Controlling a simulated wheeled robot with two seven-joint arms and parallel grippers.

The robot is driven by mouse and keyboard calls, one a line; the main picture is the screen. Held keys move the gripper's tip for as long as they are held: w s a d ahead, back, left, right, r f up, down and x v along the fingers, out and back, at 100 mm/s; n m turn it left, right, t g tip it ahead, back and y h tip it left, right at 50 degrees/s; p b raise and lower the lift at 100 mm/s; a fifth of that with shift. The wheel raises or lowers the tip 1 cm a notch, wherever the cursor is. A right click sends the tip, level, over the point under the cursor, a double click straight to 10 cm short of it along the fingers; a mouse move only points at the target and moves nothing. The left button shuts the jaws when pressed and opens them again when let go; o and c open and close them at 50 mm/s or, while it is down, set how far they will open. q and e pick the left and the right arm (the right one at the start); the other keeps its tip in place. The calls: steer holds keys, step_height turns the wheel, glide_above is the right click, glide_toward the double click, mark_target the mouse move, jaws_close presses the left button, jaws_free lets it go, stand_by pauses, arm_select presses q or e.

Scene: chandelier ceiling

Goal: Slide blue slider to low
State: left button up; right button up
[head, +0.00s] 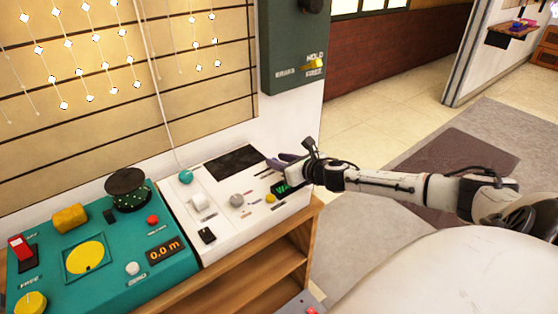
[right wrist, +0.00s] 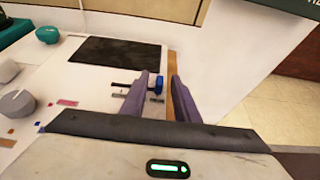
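My right gripper (head: 283,163) comes in from the right in the head view, over the right side of the white console (head: 215,247). In the right wrist view its two purple fingers (right wrist: 166,95) are apart, with a narrow gap between them. The blue slider (right wrist: 158,84) shows at the inner side of the left finger, which hides part of it. I cannot tell whether finger and slider touch. A dark slot continues left of that finger. The slider is hidden behind the gripper in the head view. Small labels beside the slot are unreadable. My left gripper is not in view.
The white console also holds a dark screen (head: 232,161), a grey knob (head: 237,200), a white switch (head: 199,202) and a yellow button (head: 270,198). A teal console (head: 110,262) stands to its left. A wall rises behind; open floor lies to the right.

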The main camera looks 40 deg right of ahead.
mark_target(261, 177)
steer(key=shift+w, duration=0.15)
jaws_close()
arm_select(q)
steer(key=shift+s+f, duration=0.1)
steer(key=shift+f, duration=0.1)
